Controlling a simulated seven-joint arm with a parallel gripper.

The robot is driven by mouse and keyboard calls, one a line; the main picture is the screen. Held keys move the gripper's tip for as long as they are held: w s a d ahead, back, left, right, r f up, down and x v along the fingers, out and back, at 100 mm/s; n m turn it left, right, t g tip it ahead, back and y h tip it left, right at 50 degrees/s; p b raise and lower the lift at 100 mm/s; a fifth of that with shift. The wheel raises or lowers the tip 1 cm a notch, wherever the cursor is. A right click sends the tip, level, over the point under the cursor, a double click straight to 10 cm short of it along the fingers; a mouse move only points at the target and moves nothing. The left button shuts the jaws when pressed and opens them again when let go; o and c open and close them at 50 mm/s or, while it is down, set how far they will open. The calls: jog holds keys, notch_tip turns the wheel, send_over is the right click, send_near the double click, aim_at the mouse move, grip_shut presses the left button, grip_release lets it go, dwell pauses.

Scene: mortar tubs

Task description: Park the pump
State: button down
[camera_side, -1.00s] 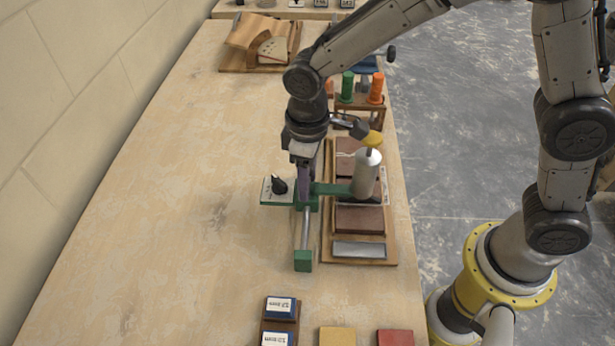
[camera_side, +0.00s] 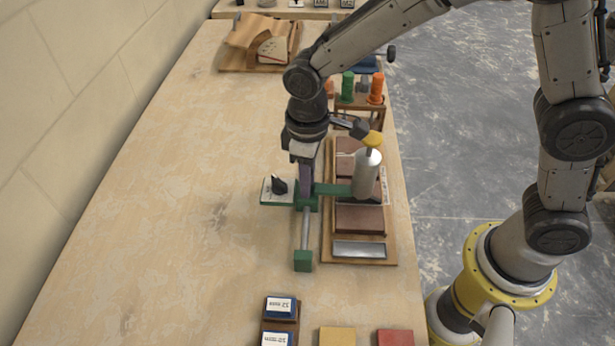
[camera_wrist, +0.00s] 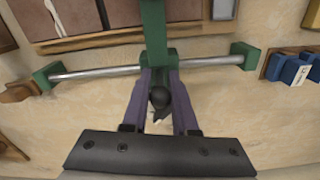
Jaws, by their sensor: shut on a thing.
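A green carriage (camera_side: 308,201) sits about midway along a grey rail (camera_side: 306,229). A green end block (camera_side: 303,261) closes the near end; the wrist view shows both end blocks, left (camera_wrist: 46,76) and right (camera_wrist: 246,54). A green arm reaches right from the carriage to an upright grey cylinder (camera_side: 366,173), perhaps the pump, over the board. A black pointer knob (camera_side: 279,186) stands on a plate at the carriage's left. My gripper (camera_wrist: 159,74) has its purple fingers shut on the carriage's green block; the contact is partly hidden. The knob also shows between the fingers (camera_wrist: 160,98).
A wooden board (camera_side: 327,240) with brown slabs and a grey plate lies under the cylinder. A rack (camera_side: 350,103) with green and orange pieces stands beyond. Blue labelled blocks (camera_side: 281,307), a yellow block (camera_side: 337,337) and a red block (camera_side: 395,338) lie nearer. The table's left is clear.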

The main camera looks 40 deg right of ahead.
jog(key=shift+a, duration=0.1)
dwell(0.7)
jog(key=s+a, duration=0.6)
jog(key=shift+s+a, duration=0.4)
jog(key=c, duration=0.8)
grip_release()
notch_tip(320, 180, up, 14)
